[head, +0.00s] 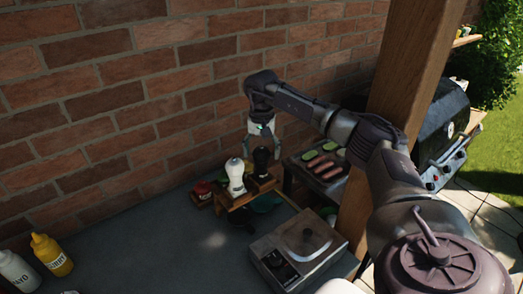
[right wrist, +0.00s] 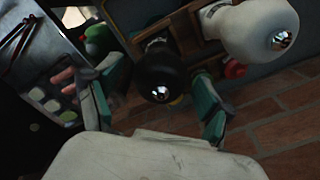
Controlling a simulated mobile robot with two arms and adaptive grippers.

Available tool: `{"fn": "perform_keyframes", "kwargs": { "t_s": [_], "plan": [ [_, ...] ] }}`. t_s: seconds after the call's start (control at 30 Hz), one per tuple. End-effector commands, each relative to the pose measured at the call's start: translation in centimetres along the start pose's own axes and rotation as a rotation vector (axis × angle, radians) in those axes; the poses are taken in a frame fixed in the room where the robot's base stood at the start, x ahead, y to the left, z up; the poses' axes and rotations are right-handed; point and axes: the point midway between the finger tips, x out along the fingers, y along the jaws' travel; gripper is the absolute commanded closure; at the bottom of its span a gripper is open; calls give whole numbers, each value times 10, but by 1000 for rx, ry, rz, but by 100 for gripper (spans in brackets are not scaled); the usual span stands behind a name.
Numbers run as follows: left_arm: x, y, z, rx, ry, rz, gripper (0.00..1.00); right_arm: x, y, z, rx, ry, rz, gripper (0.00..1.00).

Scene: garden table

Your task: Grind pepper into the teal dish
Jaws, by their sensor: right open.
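A black pepper grinder (head: 262,160) stands in a wooden rack (head: 238,199) near the brick wall, beside a white grinder (head: 235,177). My right gripper (head: 261,143) is open just above the black grinder. In the right wrist view, the black grinder (right wrist: 158,78) lies between the teal fingers of my right gripper (right wrist: 160,92), with gaps on both sides. The white grinder (right wrist: 250,30) is outside the fingers. A dark teal dish (head: 267,203) sits partly hidden behind the scale, by the rack. My left gripper is not in view.
A kitchen scale (head: 297,250) stands in front of the rack. Mustard (head: 51,255) and mayo (head: 18,271) bottles stand far left. A grill tray (head: 320,166) is at right, near a wooden post (head: 407,75). The table's middle is clear.

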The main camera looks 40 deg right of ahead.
Motion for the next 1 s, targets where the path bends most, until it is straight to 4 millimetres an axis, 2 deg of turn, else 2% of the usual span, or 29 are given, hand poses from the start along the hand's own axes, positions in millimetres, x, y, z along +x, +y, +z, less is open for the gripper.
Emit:
{"fn": "perform_keyframes", "kwargs": {
  "t_s": [0.1, 0.47, 0.77, 1.0],
  "plan": [
    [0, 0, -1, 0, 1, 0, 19, 0, 0, 0, 0, 0, 0, 21],
    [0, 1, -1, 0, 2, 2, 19, 0, 0, 0, 0, 0, 0, 80],
    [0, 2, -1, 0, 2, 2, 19, 0, 0, 0, 34, -1, 0, 80],
    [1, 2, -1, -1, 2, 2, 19, 0, -1, 0, 138, -1, 0, 80]
  ]
}}
